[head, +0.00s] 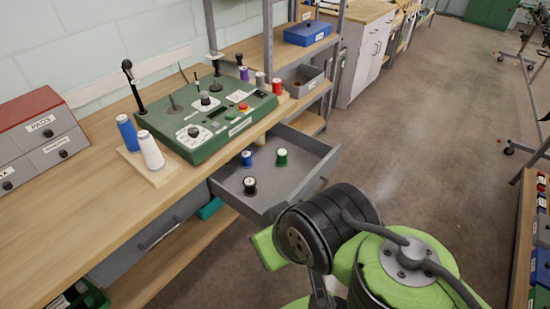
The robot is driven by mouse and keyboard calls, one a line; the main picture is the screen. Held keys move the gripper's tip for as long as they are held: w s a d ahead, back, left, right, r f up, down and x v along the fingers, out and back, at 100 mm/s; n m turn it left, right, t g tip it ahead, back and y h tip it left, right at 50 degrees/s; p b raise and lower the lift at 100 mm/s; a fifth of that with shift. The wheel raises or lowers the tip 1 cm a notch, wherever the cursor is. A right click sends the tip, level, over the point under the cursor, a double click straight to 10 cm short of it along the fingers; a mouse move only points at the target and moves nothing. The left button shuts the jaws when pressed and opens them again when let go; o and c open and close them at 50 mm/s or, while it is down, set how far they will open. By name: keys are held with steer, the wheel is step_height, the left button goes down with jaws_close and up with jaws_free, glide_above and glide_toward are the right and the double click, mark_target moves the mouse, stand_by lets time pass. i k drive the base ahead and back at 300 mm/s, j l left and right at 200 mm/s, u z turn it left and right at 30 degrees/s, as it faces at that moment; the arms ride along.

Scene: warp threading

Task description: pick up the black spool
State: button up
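The black spool (249,187) stands upright in the open grey drawer (221,181), near its front left corner. A blue spool (247,159) and a green spool (282,158) stand behind it in the same drawer. A pale spool (259,139) shows partly at the back, under the bench edge. My green and black arm fills the lower right of the view, close to the drawer's right front side. My gripper does not show, so its opening is hidden.
A green control box (218,112) stands on the wooden bench (85,205) above the drawer. Tall blue (127,133) and white (150,151) spools stand on a small board left of it. Shelf posts rise behind. The floor (410,150) to the right is clear.

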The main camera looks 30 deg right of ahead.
mark_target(249, 183)
steer(key=i+l+u, duration=0.1)
steer(key=i+u, duration=0.25)
steer(key=i+l+u, duration=0.15)
steer(key=u, duration=0.2)
steer(key=i+l+u, duration=0.25)
steer(key=u, duration=0.15)
